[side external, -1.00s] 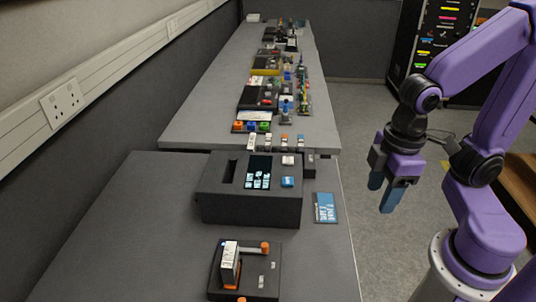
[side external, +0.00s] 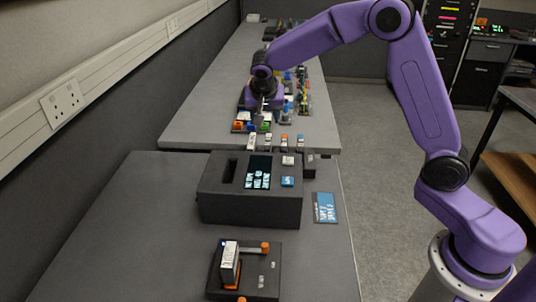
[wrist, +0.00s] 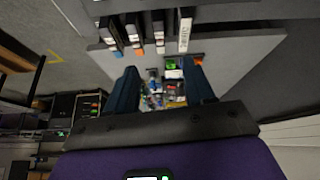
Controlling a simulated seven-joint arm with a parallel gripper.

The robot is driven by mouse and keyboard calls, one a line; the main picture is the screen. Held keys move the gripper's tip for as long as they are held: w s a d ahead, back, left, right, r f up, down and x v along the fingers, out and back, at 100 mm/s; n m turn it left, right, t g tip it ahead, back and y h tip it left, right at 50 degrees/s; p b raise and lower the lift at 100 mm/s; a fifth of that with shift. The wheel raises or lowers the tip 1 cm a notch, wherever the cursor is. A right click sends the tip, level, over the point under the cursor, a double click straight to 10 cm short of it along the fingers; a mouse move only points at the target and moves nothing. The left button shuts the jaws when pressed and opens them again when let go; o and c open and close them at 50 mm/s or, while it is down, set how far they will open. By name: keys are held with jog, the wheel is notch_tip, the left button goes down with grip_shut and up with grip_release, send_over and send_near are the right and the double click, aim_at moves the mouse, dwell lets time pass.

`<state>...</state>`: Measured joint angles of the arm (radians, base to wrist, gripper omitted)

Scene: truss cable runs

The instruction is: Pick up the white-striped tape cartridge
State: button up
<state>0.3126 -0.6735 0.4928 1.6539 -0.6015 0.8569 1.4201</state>
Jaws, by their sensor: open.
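Several small dark tape cartridges stand in a row at the near edge of the far table. The one at the row's left end in the side view (side external: 251,142) has a large white face, which also shows in the wrist view (wrist: 185,32). Beside it is one with a white band (side external: 268,140), also in the wrist view (wrist: 159,34). The others have orange or blue ends. I cannot tell for certain which is the white-striped tape cartridge. My gripper (wrist: 160,72) is open and empty, above the far table just beyond the row. In the side view its fingers are hard to make out.
A dark box with a screen (side external: 230,208) stands on the near table, just in front of the row. A small dark fixture (side external: 262,285) is nearer. Blocks and small parts crowd the far table beyond my gripper. A wall runs along the left.

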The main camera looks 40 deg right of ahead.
aim_at(268, 139)
jog(key=shift+m, duration=0.5)
jog(key=x, duration=0.6)
jog(key=w+d+x, duration=0.1)
jog(key=x, duration=0.5)
jog(key=r+x, duration=0.1)
jog(key=x, duration=0.5)
jog(key=shift+w+d+f, duration=0.2)
jog(key=shift+w+d, duration=0.2)
jog(key=shift+d, duration=0.1)
grip_shut()
